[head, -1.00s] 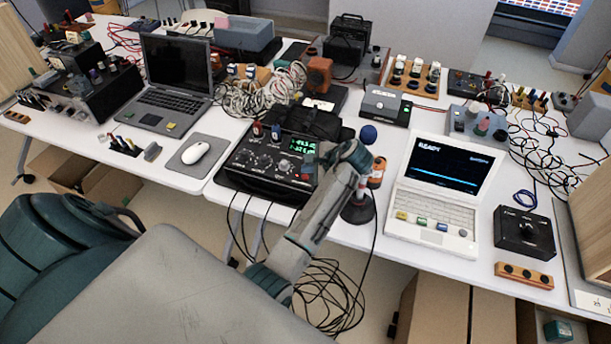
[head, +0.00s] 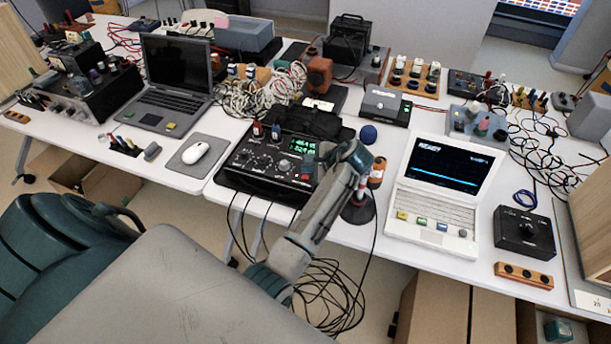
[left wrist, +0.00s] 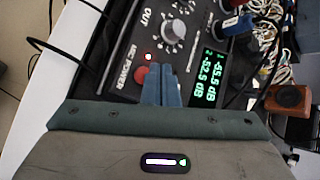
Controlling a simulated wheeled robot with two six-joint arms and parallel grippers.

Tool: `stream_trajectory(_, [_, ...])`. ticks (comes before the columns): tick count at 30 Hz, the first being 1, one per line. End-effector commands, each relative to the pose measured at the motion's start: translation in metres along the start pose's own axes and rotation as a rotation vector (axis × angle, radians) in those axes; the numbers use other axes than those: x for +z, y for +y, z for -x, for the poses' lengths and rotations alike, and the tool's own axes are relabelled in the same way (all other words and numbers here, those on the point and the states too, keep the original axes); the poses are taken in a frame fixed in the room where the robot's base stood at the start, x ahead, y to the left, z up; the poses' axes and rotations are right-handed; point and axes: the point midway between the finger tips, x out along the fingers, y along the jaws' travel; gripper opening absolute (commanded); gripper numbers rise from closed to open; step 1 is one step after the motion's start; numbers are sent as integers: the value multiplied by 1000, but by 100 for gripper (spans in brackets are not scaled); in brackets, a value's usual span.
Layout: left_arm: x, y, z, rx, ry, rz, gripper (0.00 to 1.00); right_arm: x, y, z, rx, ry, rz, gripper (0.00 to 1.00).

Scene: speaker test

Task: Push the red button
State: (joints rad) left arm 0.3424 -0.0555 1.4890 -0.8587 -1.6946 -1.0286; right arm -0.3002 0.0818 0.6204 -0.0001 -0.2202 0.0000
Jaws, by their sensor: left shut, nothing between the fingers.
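The red button (left wrist: 141,75) is a small round button marked POWER on the black device (head: 240,172) with knobs and a green display (head: 302,147). In the head view, the red button (head: 305,177) shows at the device's near right corner. My left gripper (left wrist: 161,70) is shut and empty, with blue fingers pointing at the panel. In the wrist view its tips are just right of the button, between it and the display. I cannot tell whether they touch the panel. My left gripper (head: 321,154) is over the device's right edge in the head view. My right gripper is not in view.
A dark blue ball-topped stand (head: 368,134) and an orange-topped item (head: 377,172) are close by my left wrist. A white laptop (head: 433,215) is to the right. A mouse (head: 195,152) and dark laptop (head: 178,85) are to the left. Cables hang off the table's front edge.

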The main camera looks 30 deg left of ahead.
Motion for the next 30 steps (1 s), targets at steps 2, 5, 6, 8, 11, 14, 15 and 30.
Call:
stream_trajectory(2, [0, 1, -1, 1, 0, -1, 0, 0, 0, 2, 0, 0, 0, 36])
stream_trajectory(5, [-2, 2, -2, 0, 0, -2, 0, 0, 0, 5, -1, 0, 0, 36])
stream_trajectory(6, [-2, 3, -4, 0, 0, -2, 0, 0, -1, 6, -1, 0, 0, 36])
stream_trajectory(8, [-3, 4, -5, 1, -1, -1, 0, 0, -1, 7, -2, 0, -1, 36])
stream_trajectory(11, [-4, 5, -6, 1, 0, 0, 0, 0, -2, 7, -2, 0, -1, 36])
stream_trajectory(14, [-4, 5, -6, 0, 0, 0, 0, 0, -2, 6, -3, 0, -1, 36])
stream_trajectory(15, [-4, 5, -6, 0, 0, 0, 0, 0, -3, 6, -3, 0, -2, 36])
stream_trajectory(30, [-6, 6, -9, 0, 0, -1, 0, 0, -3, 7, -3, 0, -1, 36])
